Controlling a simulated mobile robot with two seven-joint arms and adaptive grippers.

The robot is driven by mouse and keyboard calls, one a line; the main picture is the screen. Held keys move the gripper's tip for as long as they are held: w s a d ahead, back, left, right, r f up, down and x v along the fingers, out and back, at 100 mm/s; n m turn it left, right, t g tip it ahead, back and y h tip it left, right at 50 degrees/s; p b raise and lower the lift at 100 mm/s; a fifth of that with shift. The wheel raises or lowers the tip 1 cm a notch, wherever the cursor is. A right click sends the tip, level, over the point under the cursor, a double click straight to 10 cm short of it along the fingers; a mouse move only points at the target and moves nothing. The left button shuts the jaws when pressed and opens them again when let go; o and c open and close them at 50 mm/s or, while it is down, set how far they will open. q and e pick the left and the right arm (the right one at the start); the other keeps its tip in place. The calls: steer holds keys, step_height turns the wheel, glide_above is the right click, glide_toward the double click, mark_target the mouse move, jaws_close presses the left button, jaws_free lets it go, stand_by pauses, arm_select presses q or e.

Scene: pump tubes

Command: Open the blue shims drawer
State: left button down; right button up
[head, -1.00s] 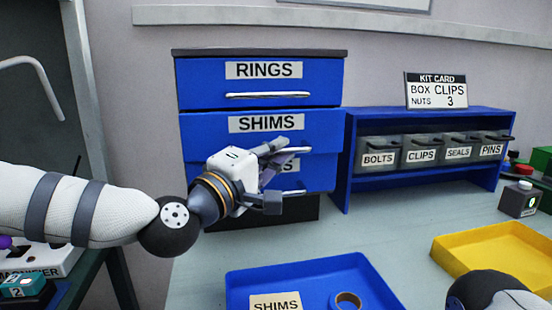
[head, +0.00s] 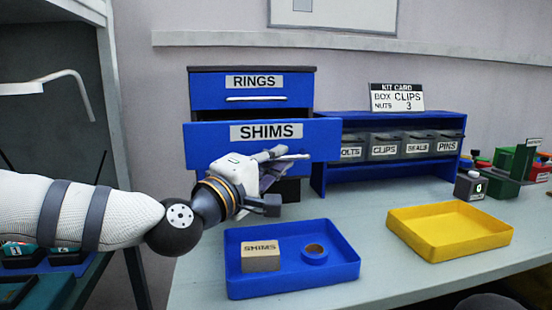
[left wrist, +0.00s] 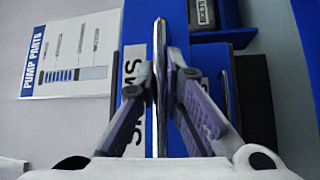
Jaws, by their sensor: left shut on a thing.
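The blue shims drawer (head: 215,135), labelled SHIMS, stands out from the cabinet, with a dark gap above its front edge. My left gripper (head: 278,165) is in front of it and shut on its silver handle (head: 298,157). In the left wrist view the handle (left wrist: 160,35) runs upright between the two purple-grey fingers (left wrist: 160,75), with the SHIMS label partly hidden behind them. The drawer's lower front is partly hidden by my gripper. My right gripper is not in view.
The rings drawer (head: 210,90) above is shut. A blue tray (head: 345,276) with a SHIMS box (head: 260,262) and a tape-like ring (head: 314,254) is in front. A yellow tray (head: 450,245) and a blue shelf of labelled bins (head: 320,175) are to the right.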

arm_select(q)
steer(key=shift+s, duration=0.2)
steer(key=shift+w, duration=0.1)
steer(key=c, duration=1.7)
jaws_free()
steer(key=v, duration=1.2)
